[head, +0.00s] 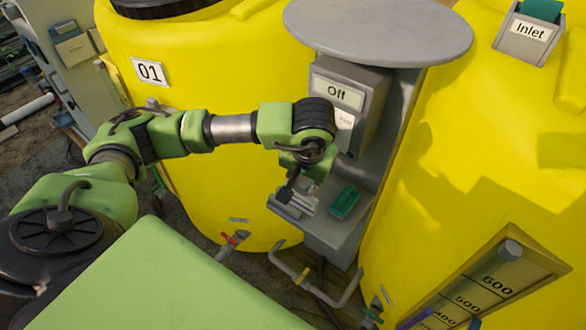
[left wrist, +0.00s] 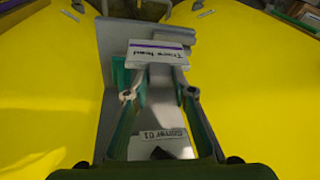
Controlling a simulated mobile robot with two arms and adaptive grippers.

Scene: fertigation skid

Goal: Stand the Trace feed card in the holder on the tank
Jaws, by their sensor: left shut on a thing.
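The Trace feed card (left wrist: 158,54) is white with a purple stripe, and its print reads upside down in the left wrist view. My left gripper (left wrist: 159,92) is shut on it, with a fingertip at each side. In the head view my left gripper (head: 298,185) points down over the grey shelf between the two yellow tanks; a pale piece under it may be the card. I cannot tell whether the card touches the shelf. A grey holder (head: 519,46) labelled Inlet, with a green top, sits on the right tank. My right gripper is not in view.
A green block (head: 345,203) lies on the shelf (head: 325,234) just right of my gripper. A grey box (head: 346,100) marked Off and a round grey plate (head: 378,30) stand above it. Pipes and valves (head: 230,240) run below. The left tank (head: 215,80) is marked 01.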

